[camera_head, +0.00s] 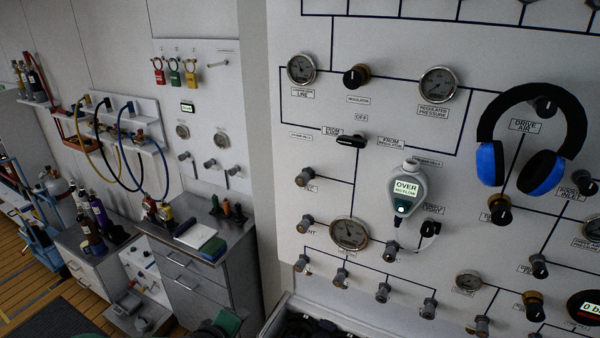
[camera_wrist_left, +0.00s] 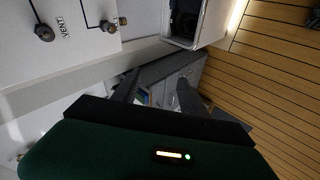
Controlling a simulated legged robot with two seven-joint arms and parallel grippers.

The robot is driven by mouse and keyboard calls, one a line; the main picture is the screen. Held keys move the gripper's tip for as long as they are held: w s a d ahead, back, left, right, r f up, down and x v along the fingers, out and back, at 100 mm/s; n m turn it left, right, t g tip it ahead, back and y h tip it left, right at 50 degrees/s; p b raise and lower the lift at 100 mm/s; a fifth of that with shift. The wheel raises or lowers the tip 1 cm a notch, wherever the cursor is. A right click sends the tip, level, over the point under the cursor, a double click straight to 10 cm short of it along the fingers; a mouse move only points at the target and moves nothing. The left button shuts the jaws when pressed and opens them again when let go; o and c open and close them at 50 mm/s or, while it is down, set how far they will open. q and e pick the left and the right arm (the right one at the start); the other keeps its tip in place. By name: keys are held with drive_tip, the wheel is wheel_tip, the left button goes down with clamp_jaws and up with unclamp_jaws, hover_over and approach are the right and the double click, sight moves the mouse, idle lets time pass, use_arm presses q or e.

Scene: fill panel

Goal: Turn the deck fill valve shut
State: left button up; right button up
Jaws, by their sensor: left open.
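The white fill panel (camera_head: 400,120) fills the right of the head view. It carries several small valve knobs, with a row of grey ones (camera_head: 383,292) along its lower part. Their labels are too small for me to tell which is the deck fill valve. Two grey knobs (camera_head: 305,225) sit at the panel's left side beside vent labels. In the left wrist view a knob (camera_wrist_left: 44,33) stands by a VENT label at upper left. My left gripper (camera_wrist_left: 158,90) is open, its two dark fingers apart with nothing seen between them. My right gripper is not in view.
Blue-black headphones (camera_head: 530,140) hang on the panel's right. A grey handheld meter (camera_head: 403,190) sits mid-panel. A grey cabinet (camera_head: 210,290) with drawers stands left of the panel. An open bin (camera_wrist_left: 185,20) shows below the panel. Wooden floor (camera_wrist_left: 265,70) lies clear beside it.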

use_arm(q)
drive_tip(key=w+d+r+n+t+h+p, duration=0.2)
drive_tip(key=w+d+r+n+t+p, duration=0.15)
drive_tip(key=w+r+n, duration=0.45)
drive_tip(key=n+t+h+p, duration=0.25)
drive_tip(key=n+t, duration=0.25)
drive_tip(key=n, duration=0.4)
approach(300, 183)
drive_tip(key=shift+g+h, duration=0.25)
drive_tip(key=shift+h, duration=0.2)
drive_tip(key=p+x, duration=0.5)
drive_tip(key=x, duration=0.4)
drive_tip(key=shift+w+r, duration=0.1)
drive_tip(key=shift+w, duration=0.3)
drive_tip(key=shift+a, duration=0.1)
clamp_jaws()
